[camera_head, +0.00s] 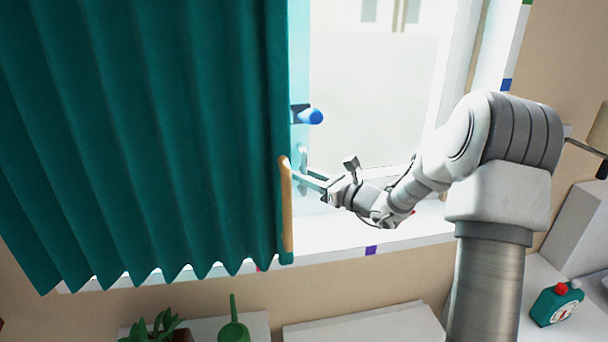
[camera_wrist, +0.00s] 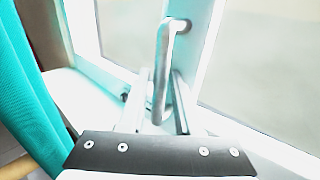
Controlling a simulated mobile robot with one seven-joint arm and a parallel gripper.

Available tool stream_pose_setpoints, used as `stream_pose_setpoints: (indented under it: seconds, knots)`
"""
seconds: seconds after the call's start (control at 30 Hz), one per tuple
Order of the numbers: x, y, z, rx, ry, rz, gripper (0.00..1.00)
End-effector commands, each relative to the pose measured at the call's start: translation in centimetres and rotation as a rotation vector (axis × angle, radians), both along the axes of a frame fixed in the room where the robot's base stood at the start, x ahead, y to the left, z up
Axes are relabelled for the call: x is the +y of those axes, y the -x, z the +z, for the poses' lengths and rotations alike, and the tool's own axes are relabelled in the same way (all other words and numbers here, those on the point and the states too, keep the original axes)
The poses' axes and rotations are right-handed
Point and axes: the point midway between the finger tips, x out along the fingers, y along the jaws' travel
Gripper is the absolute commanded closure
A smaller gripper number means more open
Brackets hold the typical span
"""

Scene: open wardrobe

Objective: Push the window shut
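The window's pale frame (camera_head: 300,75) shows as a narrow strip beside the curtain, with a bright opening to its right. The window appears to stand ajar, but the curtain hides much of it. A bent metal handle (camera_wrist: 162,62) sits on the window frame in the wrist view. My gripper (camera_head: 302,178) reaches in from the right, close to the frame below a blue knob (camera_head: 311,116). In the wrist view my gripper (camera_wrist: 157,88) has its two fingers apart, with the handle between them in the picture. Contact with the handle cannot be told.
A teal curtain (camera_head: 140,130) hangs at the left, with a wooden rod (camera_head: 287,205) at its edge. The white sill (camera_head: 335,232) runs below. A plant (camera_head: 155,328), a green watering can (camera_head: 233,330) and a green clock (camera_head: 557,303) stand lower down.

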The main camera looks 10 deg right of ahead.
Motion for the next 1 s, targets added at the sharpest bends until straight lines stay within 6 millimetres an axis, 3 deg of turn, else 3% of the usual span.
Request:
stream_pose_setpoints:
  seconds: [0.17, 0.33, 0.47, 0.7, 1.0]
  knots:
    - [0.0, 0.0, 0.0, 0.0, 0.0, 0.0, 0.7]
    - [0.0, 0.0, 0.0, 0.0, 0.0, 0.0, 1.0]
    - [0.1, -0.3, -0.1, -0.001, 0.001, -0.005, 1.0]
    - [0.6, -3.4, -0.2, -0.003, 0.002, -0.076, 1.0]
    - [0.6, -3.6, 0.0, 0.0, 0.0, -0.083, 1.0]
